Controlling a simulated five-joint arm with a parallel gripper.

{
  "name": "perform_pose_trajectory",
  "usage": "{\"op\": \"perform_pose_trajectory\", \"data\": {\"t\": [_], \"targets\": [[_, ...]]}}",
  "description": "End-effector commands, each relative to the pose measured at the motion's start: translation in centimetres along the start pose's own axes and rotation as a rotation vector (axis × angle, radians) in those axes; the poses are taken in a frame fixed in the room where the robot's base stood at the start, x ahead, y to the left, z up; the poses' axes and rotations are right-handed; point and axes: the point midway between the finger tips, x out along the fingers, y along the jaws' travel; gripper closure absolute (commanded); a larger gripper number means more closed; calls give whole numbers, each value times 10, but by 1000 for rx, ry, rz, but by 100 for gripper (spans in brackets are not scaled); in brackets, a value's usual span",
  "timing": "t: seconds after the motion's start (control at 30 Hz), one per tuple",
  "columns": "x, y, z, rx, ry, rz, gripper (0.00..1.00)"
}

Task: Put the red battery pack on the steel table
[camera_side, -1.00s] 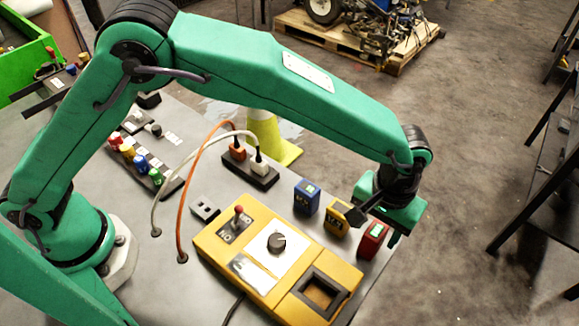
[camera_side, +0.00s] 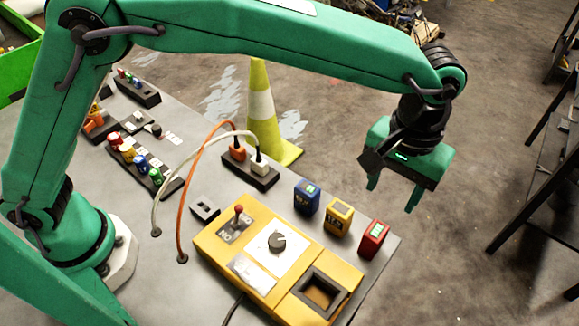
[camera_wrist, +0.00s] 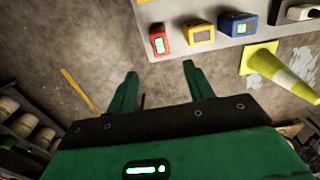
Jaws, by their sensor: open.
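The red battery pack (camera_side: 373,238) stands upright on the steel table (camera_side: 379,262), near its right edge. In the wrist view the red pack (camera_wrist: 159,41) is above and just left of centre, beyond the fingertips. My gripper (camera_side: 392,197) is open and empty. It is raised above the red pack's level, a little beyond the table edge in the side view. In the wrist view my gripper's two fingers (camera_wrist: 160,72) are spread apart over the floor, with nothing between them.
A yellow pack (camera_side: 339,217) and a blue pack (camera_side: 307,196) stand left of the red one. A yellow control box (camera_side: 275,262) with an empty framed recess sits in front. A sockets block with orange and white plugs (camera_side: 250,168) is behind, and a traffic cone (camera_side: 262,110) stands beyond the table.

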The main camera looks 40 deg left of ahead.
Motion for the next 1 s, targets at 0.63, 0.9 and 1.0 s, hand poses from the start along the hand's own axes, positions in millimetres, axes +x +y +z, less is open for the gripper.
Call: {"op": "perform_pose_trajectory", "data": {"t": [0.63,0.9,1.0], "targets": [[-2,-2,-1,0,1,1,48],[-25,-36,-10,-5,24,24,48],[-40,-61,-14,-6,45,40,48]]}}
